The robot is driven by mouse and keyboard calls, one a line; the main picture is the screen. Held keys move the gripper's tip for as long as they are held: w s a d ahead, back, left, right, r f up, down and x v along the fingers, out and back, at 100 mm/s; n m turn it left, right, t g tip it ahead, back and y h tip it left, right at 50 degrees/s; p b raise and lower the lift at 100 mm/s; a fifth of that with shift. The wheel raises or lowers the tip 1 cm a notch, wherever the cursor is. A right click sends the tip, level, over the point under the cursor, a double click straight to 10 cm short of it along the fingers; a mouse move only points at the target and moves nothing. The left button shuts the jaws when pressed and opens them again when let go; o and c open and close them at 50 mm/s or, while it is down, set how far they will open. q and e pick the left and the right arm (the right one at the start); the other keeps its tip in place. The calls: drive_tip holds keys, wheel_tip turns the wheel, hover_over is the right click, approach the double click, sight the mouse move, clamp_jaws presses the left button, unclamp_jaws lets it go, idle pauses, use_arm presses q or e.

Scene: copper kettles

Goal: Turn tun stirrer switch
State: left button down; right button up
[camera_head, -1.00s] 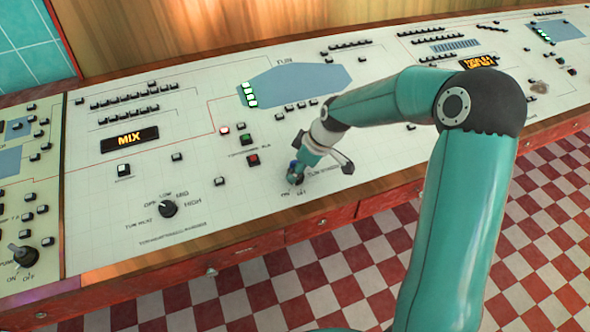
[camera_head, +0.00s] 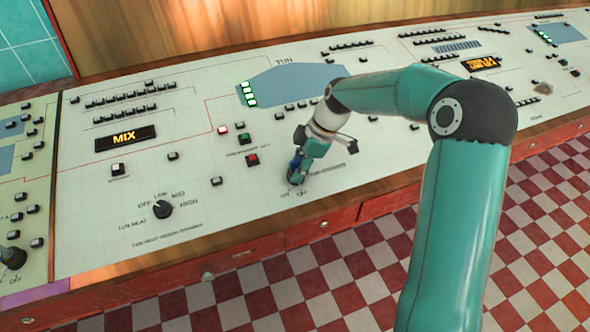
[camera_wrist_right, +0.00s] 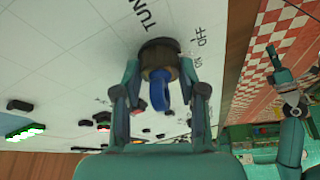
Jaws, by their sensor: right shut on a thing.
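The tun stirrer switch (camera_wrist_right: 160,75) has a round dark base and a blue lever in the right wrist view. In the head view my right gripper (camera_head: 296,175) covers most of it, just above the ON and OFF lettering. My right gripper also shows in the right wrist view (camera_wrist_right: 160,98), with one finger on each side of the blue lever, shut on it. Which way the lever points is hard to tell.
The heat dial (camera_head: 162,209) sits to the left on the sloping cream panel. A red button (camera_head: 252,160) and several black keys lie near the gripper. A lit MIX display (camera_head: 125,138) is farther left. The panel's wooden front edge (camera_head: 340,205) is close below.

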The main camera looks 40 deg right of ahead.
drive_tip(key=shift+w+d+r+n, duration=0.15)
drive_tip(key=shift+d+n, duration=0.1)
drive_tip(key=shift+n, duration=0.05)
idle(0.5)
drive_tip(key=o, duration=1.1)
drive_tip(key=shift+o, duration=0.2)
drive_tip(key=shift+a, duration=0.1)
drive_tip(key=v, duration=1.1)
drive_tip(key=shift+r, duration=0.35)
